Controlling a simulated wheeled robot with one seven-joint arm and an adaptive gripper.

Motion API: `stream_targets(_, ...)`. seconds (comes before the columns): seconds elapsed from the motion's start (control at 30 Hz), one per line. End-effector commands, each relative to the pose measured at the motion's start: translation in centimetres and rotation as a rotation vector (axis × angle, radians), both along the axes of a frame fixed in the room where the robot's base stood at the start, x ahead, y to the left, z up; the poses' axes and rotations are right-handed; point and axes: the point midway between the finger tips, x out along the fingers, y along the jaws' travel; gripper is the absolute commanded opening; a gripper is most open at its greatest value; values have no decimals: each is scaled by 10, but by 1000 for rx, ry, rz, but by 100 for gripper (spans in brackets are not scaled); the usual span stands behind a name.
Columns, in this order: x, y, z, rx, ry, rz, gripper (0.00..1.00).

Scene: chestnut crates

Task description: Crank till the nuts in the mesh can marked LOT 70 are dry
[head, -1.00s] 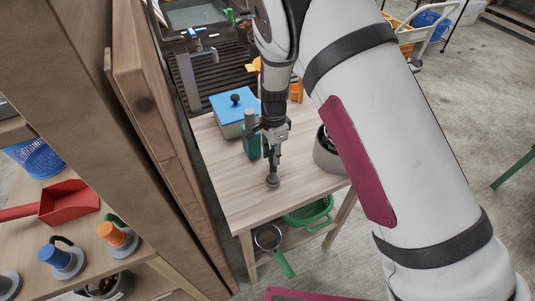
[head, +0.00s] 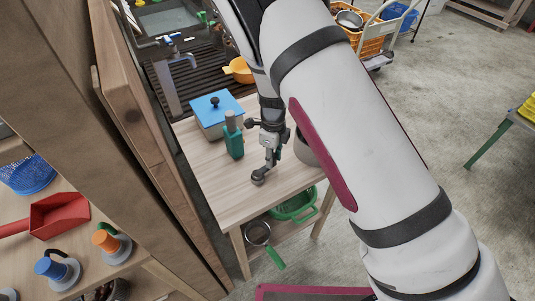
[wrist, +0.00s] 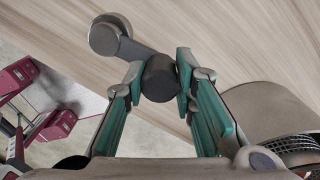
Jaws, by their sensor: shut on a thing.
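My gripper (head: 270,148) is over the wooden table in the head view. In the wrist view its green-padded fingers (wrist: 160,72) are shut on the dark round crank knob (wrist: 158,84). A short grey crank arm runs from the knob to a round hub (wrist: 109,36); the hub also shows in the head view (head: 258,177), low over the tabletop. A grey round body (head: 304,150) stands right of my gripper, partly behind my arm. In the wrist view a grey rounded housing (wrist: 262,108) with dark mesh (wrist: 298,143) is at the right. No LOT 70 mark or nuts are readable.
A blue-lidded box (head: 215,104) and a green bottle-like object (head: 233,140) stand left of my gripper on the table (head: 220,176). A green colander (head: 296,205) and a sieve (head: 258,233) are below. A wooden cabinet panel (head: 150,110) borders the left.

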Motion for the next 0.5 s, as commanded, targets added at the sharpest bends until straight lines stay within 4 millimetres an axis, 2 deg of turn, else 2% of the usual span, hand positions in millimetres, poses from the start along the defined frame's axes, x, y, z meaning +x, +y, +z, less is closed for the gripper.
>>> stream_targets(0.5,-27,-15,1,-1,2,-486,0)
